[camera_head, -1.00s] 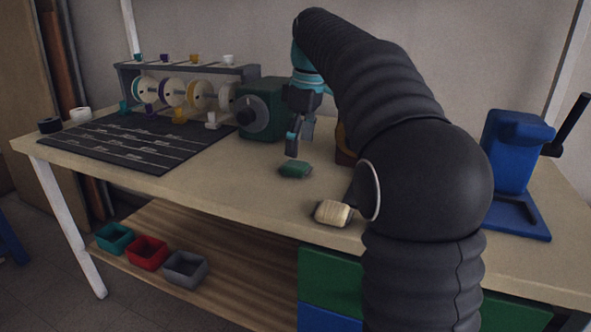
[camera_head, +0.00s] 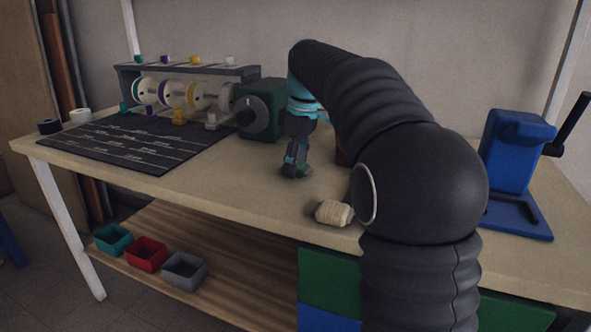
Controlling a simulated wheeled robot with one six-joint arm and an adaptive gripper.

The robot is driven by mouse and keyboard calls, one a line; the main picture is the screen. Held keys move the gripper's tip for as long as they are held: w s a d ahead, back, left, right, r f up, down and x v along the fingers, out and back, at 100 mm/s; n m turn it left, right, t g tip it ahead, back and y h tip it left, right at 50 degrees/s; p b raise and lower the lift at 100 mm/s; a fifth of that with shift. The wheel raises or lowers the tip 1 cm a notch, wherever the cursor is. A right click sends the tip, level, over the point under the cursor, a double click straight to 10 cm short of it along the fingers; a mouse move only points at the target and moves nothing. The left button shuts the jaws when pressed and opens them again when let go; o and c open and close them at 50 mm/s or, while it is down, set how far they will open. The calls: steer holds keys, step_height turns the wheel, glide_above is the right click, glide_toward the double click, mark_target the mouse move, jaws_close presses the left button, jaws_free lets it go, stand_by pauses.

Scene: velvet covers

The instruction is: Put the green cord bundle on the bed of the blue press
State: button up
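The green cord bundle (camera_head: 307,169) lies on the bench top near its front edge, mostly hidden behind my gripper's fingers. My gripper (camera_head: 296,172) points down at the bundle, with its fingertips at bench height. I cannot tell whether the fingers are closed on the bundle or only around it. The blue press (camera_head: 510,150) stands at the right end of the bench, with a black lever at its right. Its flat blue bed (camera_head: 515,224) shows no object on its visible part; my arm partly blocks its left side.
A cream bundle (camera_head: 333,213) lies at the front edge beside my arm. A green machine with a grey dial (camera_head: 262,108) stands behind my gripper. A spool rack (camera_head: 188,90) and a dark mat (camera_head: 125,150) are at left. Small bins (camera_head: 147,254) sit on the lower shelf.

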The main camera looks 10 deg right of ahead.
steer(key=c, duration=0.3)
step_height(320, 180, up, 10)
steer(key=p, duration=0.1)
stand_by(0.6)
stand_by(0.5)
